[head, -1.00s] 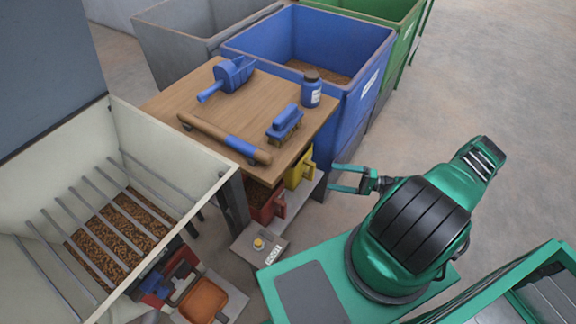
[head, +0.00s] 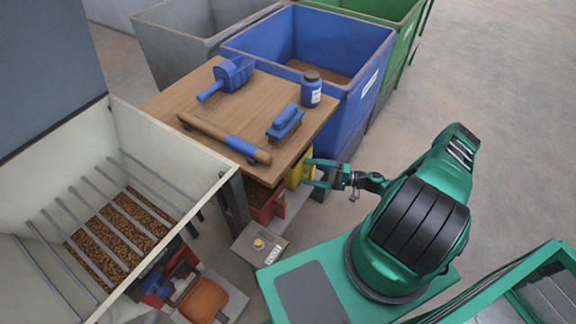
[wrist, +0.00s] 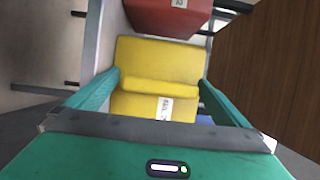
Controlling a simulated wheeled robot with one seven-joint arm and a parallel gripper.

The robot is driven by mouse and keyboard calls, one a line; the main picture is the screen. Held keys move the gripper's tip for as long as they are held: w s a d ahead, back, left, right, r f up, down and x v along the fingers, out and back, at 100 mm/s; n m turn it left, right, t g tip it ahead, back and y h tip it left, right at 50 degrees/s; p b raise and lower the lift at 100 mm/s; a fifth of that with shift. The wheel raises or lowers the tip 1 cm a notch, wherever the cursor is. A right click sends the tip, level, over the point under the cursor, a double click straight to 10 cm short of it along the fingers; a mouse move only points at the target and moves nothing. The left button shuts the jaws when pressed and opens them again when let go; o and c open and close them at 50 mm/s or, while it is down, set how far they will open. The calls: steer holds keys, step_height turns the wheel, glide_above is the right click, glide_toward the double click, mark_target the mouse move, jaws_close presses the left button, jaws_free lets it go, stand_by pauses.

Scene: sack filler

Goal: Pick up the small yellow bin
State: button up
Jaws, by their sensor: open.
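The small yellow bin (head: 297,173) sits on a low shelf under the wooden table, partly hidden by the tabletop and my gripper in the head view. In the wrist view the yellow bin (wrist: 160,65) fills the middle, with a white label on its near face. My gripper (head: 311,174) is open and reaches in from the right. In the wrist view its two green fingers (wrist: 158,88) stand to the left and right of the bin's near part. I cannot tell whether they touch it.
A red bin (head: 264,203) stands beside the yellow one and also shows in the wrist view (wrist: 170,15). The wooden tabletop (head: 205,110) overhangs the shelf and carries a scoop, brush, bottle and roller. A blue crate (head: 350,110) stands behind.

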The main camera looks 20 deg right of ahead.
steer(key=shift+w+a, duration=0.1)
steer(key=shift+a, duration=0.05)
steer(key=shift+c, duration=0.6)
steer(key=c, duration=1.3)
steer(key=shift+o, duration=0.2)
steer(key=shift+r, duration=0.1)
